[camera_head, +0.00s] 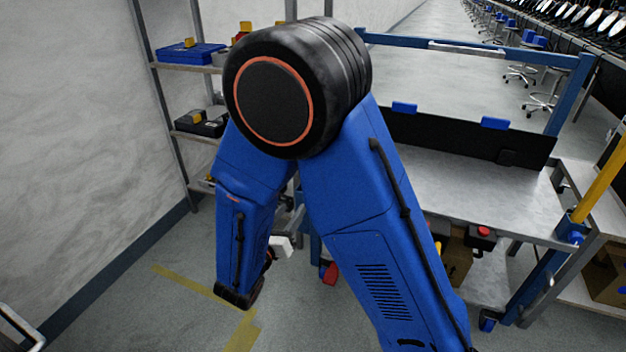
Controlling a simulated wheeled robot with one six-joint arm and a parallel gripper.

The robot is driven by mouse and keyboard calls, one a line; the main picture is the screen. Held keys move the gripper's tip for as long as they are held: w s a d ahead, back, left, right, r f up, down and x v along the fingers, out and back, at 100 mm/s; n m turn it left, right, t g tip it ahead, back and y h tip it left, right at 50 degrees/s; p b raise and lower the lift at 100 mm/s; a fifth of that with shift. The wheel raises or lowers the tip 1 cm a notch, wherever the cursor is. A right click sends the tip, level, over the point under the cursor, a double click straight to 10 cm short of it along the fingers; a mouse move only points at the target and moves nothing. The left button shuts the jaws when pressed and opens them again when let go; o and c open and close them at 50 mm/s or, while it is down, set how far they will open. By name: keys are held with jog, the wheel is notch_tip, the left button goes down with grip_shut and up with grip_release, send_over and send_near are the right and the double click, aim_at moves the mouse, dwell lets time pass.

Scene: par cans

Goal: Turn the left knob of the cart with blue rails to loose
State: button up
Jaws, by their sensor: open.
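The cart with blue rails (468,49) stands behind my raised blue arm, with a grey deck (478,193) and a blue upright at its right. My arm covers much of its left side. A small red part (330,272) shows low at its left, between my arm links; I cannot tell whether it is the left knob. No knob shows clearly. My gripper (284,236) is mostly hidden behind my arm; only small pale and grey parts show near the cart's left side. Its jaws are open. I see no contact with a knob.
A shelf rack with a blue case (190,53) and a black case (202,122) stands at the left wall. A black box with a red button (482,236) is under the deck. A yellow post (602,178) rises at right.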

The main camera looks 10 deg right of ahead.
jog(key=w+d+m, duration=0.3)
jog(key=w+d, duration=0.7)
jog(key=w, duration=0.4)
jog(key=shift+m, duration=0.4)
jog(key=shift+d, duration=0.1)
jog(key=shift+c, duration=0.7)
jog(key=c, duration=0.9)
